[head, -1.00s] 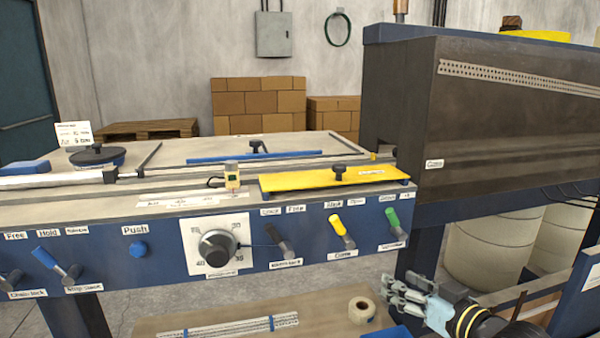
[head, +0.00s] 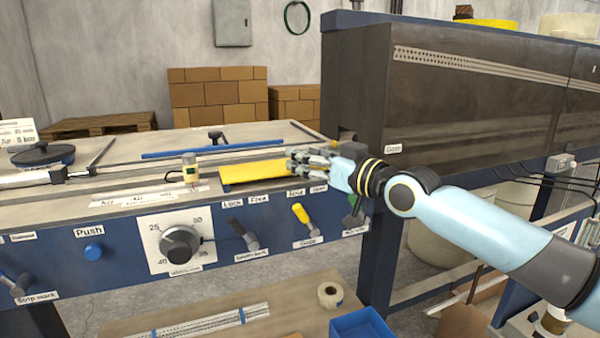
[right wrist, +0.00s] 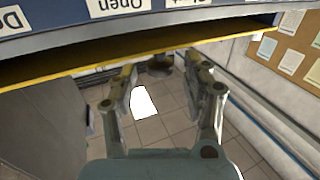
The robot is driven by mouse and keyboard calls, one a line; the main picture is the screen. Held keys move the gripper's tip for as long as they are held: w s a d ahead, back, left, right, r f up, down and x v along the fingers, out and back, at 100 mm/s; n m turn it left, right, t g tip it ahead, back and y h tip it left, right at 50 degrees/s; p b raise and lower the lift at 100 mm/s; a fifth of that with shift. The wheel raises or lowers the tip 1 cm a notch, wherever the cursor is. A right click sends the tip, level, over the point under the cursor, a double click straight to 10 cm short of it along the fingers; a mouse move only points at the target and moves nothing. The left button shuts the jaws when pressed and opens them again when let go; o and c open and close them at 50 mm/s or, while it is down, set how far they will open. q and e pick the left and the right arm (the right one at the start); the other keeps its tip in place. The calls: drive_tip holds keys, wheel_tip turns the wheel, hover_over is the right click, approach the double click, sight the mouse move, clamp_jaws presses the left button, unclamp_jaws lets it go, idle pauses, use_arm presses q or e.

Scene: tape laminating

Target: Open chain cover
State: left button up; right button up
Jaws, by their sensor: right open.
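The yellow chain cover (head: 250,172) lies flat on the machine's top, with its right part hidden behind my right gripper (head: 300,162). In the right wrist view the cover shows as a thin yellow-edged plate (right wrist: 90,69). My right gripper (right wrist: 160,78) is open. The dark round knob (right wrist: 160,66) of the cover shows between its two fingers in that view. I cannot tell whether the fingers touch it. In the head view the knob is hidden by the hand. My left gripper is not in view.
A big dark housing (head: 450,110) stands right of the cover. On the front panel are a dial (head: 180,243), a black lever (head: 245,235) and a yellow-handled lever (head: 302,216). A tape roll (head: 330,294) and a blue bin (head: 360,325) are below.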

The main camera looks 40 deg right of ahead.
drive_tip(key=shift+w+a, duration=0.15)
drive_tip(key=shift+w, duration=1)
clamp_jaws()
drive_tip(key=shift+w, duration=0.1)
drive_tip(key=shift+w+f, duration=0.1)
drive_tip(key=shift+f, duration=0.05)
